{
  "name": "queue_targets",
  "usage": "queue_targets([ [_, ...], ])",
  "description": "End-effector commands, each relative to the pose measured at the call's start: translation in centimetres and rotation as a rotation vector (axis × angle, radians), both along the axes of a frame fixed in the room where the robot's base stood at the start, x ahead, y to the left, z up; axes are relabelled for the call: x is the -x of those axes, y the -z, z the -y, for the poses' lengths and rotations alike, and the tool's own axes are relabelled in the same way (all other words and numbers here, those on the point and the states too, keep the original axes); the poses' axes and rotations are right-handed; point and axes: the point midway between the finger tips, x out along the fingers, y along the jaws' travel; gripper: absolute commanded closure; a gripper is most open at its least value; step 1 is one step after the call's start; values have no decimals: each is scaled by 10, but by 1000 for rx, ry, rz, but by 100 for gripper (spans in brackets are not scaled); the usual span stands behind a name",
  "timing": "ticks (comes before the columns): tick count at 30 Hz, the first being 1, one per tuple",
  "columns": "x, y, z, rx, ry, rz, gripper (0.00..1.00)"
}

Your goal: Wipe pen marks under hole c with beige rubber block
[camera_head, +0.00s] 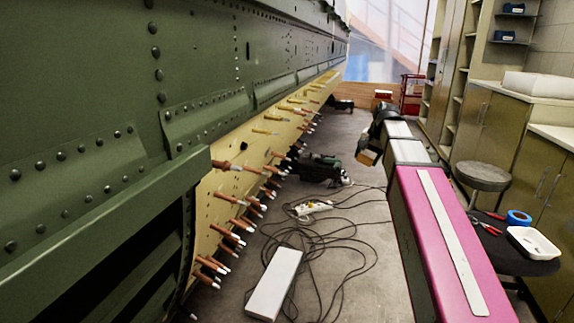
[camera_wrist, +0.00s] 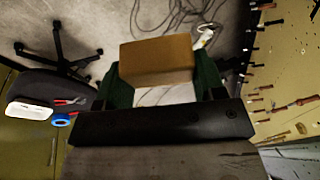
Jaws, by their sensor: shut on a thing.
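A beige rubber block (camera_wrist: 157,60) is held between the two fingers of my gripper (camera_wrist: 160,85), seen in the wrist view. In the head view my gripper (camera_head: 369,150) is at the far end of my arm, with the block (camera_head: 366,157) small at its tip. The block is in the air, apart from the fuselage skin. The yellow-green skin panel (camera_head: 232,185) runs along the left, with several copper-coloured pins stuck in it. The panel also shows at the right of the wrist view (camera_wrist: 285,75). I cannot make out hole c or any pen marks.
The green fuselage (camera_head: 90,110) fills the left. Cables, a power strip (camera_head: 312,207) and a white box (camera_head: 274,284) lie on the floor. At the right are a stool (camera_head: 483,178) and a dark round seat with a white tray (camera_head: 533,243), blue tape (camera_head: 519,217) and pliers.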

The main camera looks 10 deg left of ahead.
Motion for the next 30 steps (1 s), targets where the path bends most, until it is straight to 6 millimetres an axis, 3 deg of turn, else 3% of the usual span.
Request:
queue_targets([
  [1, -11, 7, -25, -76, 17, -44, 56],
  [6, -21, 26, -98, -390, 140, -185, 56],
  [18, -34, 58, -241, -1133, 426, -314, 56],
  [24, -42, 73, -285, -1326, 475, -306, 56],
  [30, -44, 79, -300, -1387, 483, -299, 56],
])
